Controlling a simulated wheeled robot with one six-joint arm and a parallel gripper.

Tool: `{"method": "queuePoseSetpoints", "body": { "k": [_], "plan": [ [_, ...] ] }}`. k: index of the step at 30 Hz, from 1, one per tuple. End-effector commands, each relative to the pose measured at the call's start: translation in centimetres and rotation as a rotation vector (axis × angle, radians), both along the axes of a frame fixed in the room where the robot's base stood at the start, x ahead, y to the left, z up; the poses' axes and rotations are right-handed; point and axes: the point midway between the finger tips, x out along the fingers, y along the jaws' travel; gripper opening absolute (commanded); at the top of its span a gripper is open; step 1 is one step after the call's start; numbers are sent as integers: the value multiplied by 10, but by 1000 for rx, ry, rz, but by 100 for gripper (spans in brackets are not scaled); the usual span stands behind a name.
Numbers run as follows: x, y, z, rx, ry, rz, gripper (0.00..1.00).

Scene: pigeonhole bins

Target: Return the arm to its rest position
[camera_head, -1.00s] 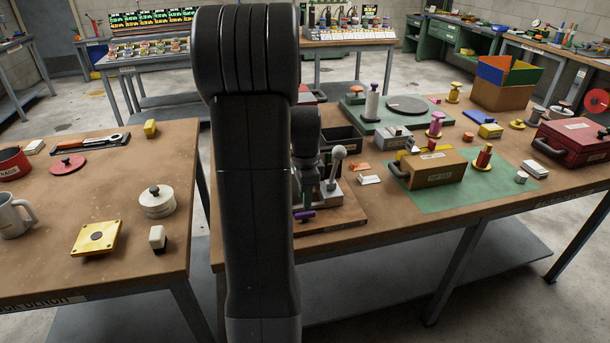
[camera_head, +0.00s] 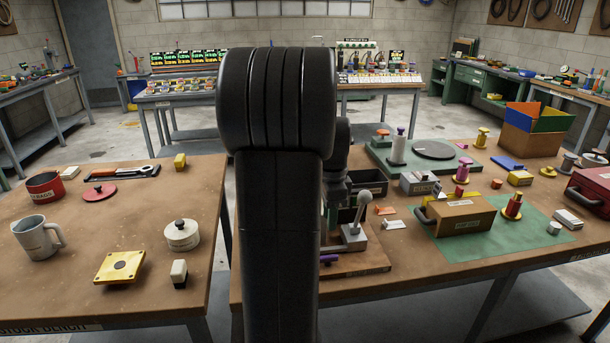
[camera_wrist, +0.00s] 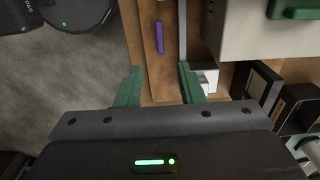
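My arm (camera_head: 282,190) rises upright in the middle of the head view, a black column with a rounded elbow at the top. It hides part of the workbench behind it. In the wrist view my gripper (camera_wrist: 159,84) has its two green fingers apart, with nothing held between them. Below the fingers is a wooden board (camera_wrist: 158,80) with a purple bar (camera_wrist: 159,37) lying on it. In the head view the gripper is mostly hidden behind the arm.
A lever fixture (camera_head: 354,236) and dark bins (camera_head: 368,182) stand close right of the arm. A cardboard box (camera_head: 460,217) sits on a green mat (camera_head: 500,250). The left bench (camera_head: 60,285) holds a mug (camera_head: 35,238) and a white round container (camera_head: 181,235). A floor gap separates the benches.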

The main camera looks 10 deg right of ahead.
Motion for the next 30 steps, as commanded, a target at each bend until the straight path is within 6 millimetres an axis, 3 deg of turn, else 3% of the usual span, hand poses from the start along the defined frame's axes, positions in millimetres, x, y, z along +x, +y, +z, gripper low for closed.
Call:
{"method": "queuePoseSetpoints", "body": {
  "k": [18,24,30],
  "plan": [
    [-1,0,-111,2,6,0,35],
    [-1,0,-130,1,4,0,35],
    [0,0,-133,1,1,9,35]
  ]
}}
